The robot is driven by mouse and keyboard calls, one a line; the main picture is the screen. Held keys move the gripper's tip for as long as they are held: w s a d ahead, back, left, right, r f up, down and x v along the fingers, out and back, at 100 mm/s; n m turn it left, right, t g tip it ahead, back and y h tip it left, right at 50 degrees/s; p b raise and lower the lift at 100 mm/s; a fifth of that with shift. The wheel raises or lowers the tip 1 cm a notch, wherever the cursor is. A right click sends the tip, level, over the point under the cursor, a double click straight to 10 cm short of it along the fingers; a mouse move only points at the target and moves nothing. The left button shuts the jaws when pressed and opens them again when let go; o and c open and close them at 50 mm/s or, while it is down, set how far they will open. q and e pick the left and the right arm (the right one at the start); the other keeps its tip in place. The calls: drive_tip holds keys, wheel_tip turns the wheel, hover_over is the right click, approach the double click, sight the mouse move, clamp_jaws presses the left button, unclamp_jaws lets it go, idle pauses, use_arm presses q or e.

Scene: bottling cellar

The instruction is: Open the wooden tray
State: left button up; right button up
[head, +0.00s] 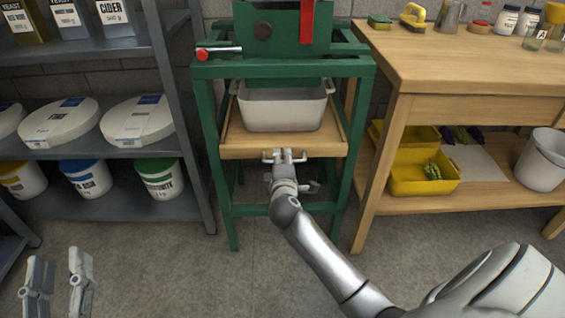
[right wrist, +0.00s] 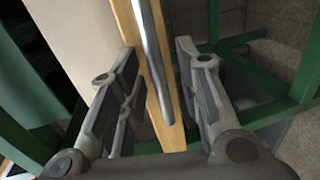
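The wooden tray (head: 232,149) sits in the green frame of a press-like stand, with a pale rectangular tub (head: 282,112) on it. A metal bar handle is on its front edge; in the right wrist view this handle (right wrist: 153,50) runs between my fingers beside the wooden edge (right wrist: 127,28). My right gripper (head: 284,156) is at the handle. In the right wrist view my right gripper (right wrist: 157,55) is open, one finger on each side of the bar, with gaps visible. My left gripper (head: 58,282) is open and empty, low at the left, far from the tray.
The green stand (head: 226,195) has legs on both sides of the tray. A grey shelf (head: 110,142) with tubs and buckets stands at the left. A wooden workbench (head: 470,70) with yellow bins (head: 420,185) below is at the right. The floor before the stand is clear.

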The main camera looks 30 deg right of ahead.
clamp_jaws()
drive_tip(key=shift+s, duration=0.1)
idle(0.4)
